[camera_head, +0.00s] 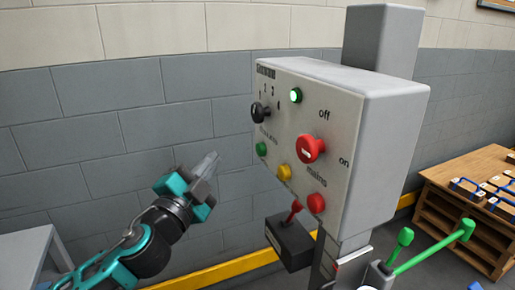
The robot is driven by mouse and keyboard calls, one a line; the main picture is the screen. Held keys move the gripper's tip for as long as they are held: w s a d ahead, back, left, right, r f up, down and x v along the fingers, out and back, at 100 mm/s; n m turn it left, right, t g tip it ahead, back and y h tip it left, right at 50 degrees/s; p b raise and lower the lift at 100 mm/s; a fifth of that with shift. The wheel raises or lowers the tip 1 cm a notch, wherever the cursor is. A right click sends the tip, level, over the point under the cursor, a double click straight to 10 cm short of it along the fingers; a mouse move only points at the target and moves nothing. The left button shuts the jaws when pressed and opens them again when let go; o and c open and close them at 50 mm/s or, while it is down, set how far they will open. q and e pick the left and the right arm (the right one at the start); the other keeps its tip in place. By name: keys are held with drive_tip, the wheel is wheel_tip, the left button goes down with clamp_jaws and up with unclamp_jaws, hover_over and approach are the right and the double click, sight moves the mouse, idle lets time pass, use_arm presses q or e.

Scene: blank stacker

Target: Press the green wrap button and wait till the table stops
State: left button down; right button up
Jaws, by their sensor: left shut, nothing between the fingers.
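A grey control box (372,125) on a column stands in the middle of the view. Its sloped face carries a green button (261,149) at the lower left, under dark lettering too small to read surely. A lit green lamp or button (295,95) sits near the top edge. My left gripper (211,163) is shut and empty. It points up and right at the box, left of the green button and visibly apart from it in the picture. My right gripper is not in view. The turning table cannot be made out.
The face also holds a black rotary knob (260,112), a red mushroom knob (311,149), a yellow button (284,172) and a red button (316,203). Green-ended handles (435,250) and a wooden bench (470,175) are at right.

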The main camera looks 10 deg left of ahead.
sight(261, 149)
use_arm(q)
drive_tip(key=w+d, duration=0.3)
drive_tip(key=d, duration=0.2)
drive_tip(key=shift+w+d, duration=0.15)
drive_tip(key=shift+w, duration=0.1)
idle(0.4)
idle(0.8)
idle(0.6)
drive_tip(key=shift+w+d, duration=0.25)
drive_tip(key=shift+d, duration=0.05)
